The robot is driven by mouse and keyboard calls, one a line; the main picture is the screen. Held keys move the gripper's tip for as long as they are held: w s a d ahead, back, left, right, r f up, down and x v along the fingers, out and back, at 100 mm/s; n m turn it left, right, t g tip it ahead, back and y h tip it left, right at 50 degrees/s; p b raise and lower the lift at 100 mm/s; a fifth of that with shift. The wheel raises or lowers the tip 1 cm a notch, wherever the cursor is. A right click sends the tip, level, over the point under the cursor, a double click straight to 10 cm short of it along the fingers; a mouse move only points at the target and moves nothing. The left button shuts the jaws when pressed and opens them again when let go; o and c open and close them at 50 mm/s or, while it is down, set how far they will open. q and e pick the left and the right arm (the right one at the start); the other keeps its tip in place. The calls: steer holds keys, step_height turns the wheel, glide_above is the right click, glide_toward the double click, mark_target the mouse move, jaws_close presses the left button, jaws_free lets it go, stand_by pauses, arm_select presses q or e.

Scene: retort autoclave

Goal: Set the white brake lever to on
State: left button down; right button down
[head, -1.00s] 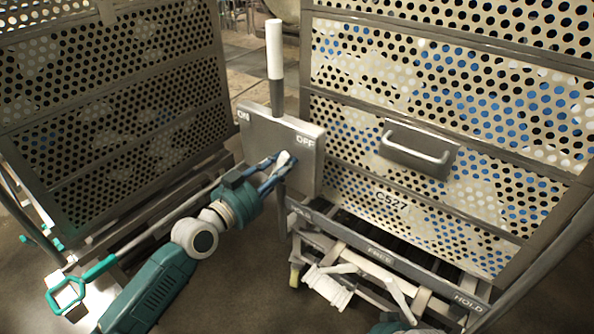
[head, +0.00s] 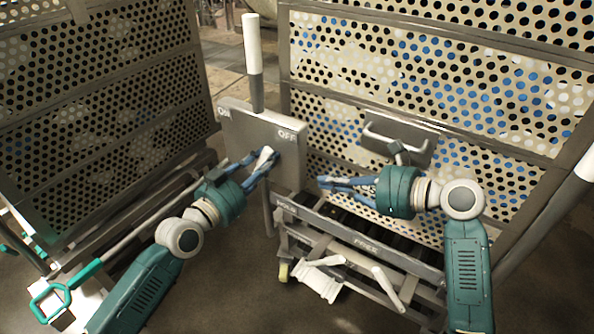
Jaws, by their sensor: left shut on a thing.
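A grey plate (head: 250,135) marked ON at its left and OFF at its right stands between the two perforated carts. A short white lever (head: 266,154) shows at the front of this plate, below and left of the OFF mark. My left gripper (head: 264,163) is shut on it; its blue fingers hide the lower part of the lever. My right gripper (head: 321,183) is right of the plate, in front of the right cart, pointing left. Its blue fingertips look close together, and nothing shows between them.
A white-topped post (head: 253,45) rises above the plate. The right perforated cart (head: 430,70) has a handle plate (head: 400,137) behind my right arm. Its lower rail (head: 360,240) and white pedals (head: 318,280) are below. The left cart (head: 100,110) stands close by. A teal loop handle (head: 50,302) is at lower left.

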arm_select(q)
steer(key=shift+f, duration=0.1)
arm_select(e)
steer(key=r+x, duration=0.2)
steer(key=x, duration=1)
steer(key=shift+w+a+r, duration=0.2)
steer(key=shift+w+a, duration=0.2)
steer(key=shift+a, duration=0.2)
steer(key=shift+a+r, duration=0.1)
